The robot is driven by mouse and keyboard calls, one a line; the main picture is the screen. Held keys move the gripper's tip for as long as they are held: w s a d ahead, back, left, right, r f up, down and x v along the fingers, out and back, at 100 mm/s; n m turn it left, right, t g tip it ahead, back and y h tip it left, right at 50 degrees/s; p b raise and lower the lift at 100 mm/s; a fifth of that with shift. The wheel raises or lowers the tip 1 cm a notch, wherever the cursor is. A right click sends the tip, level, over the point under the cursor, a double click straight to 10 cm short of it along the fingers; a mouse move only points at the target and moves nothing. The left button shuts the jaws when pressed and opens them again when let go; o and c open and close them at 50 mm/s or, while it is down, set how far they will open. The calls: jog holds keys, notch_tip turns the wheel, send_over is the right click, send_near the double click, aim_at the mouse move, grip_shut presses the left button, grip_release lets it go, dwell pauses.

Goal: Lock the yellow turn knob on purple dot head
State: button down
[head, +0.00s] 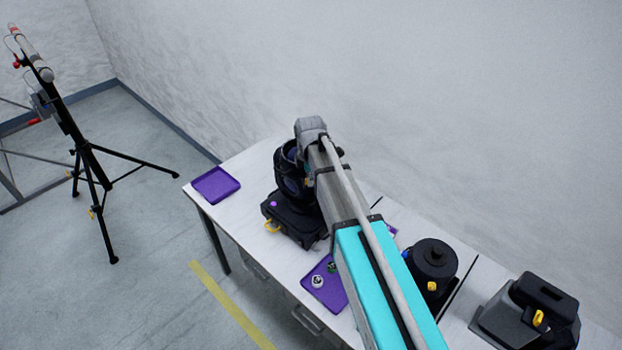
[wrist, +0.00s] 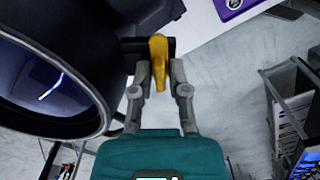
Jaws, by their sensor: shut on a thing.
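The purple dot head is a black fixture (head: 291,220) on the table, with a purple dot (head: 274,204) on its base. A yellow knob (head: 272,226) shows on the front of that base. In the wrist view, a yellow turn knob (wrist: 158,48) sits on a black arm beside a large round lens (wrist: 45,85). My gripper (wrist: 159,72) has its two grey fingers closed on this knob, one on each side. In the head view my arm hides the gripper and much of the fixture's right side. I cannot tell whether the knob is locked.
A purple tray (head: 216,184) lies left of the fixture. Another purple tray (head: 321,291) with small parts lies in front. Two more black fixtures (head: 432,262) (head: 540,300) with yellow knobs stand at right. A tripod stand (head: 92,165) is on the floor at left.

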jog(key=n, duration=0.9)
dwell(0.3)
jog(key=c, duration=0.9)
grip_release()
jog(key=shift+r, duration=0.1)
notch_tip(320, 180, up, 7)
jog(key=p, duration=0.7)
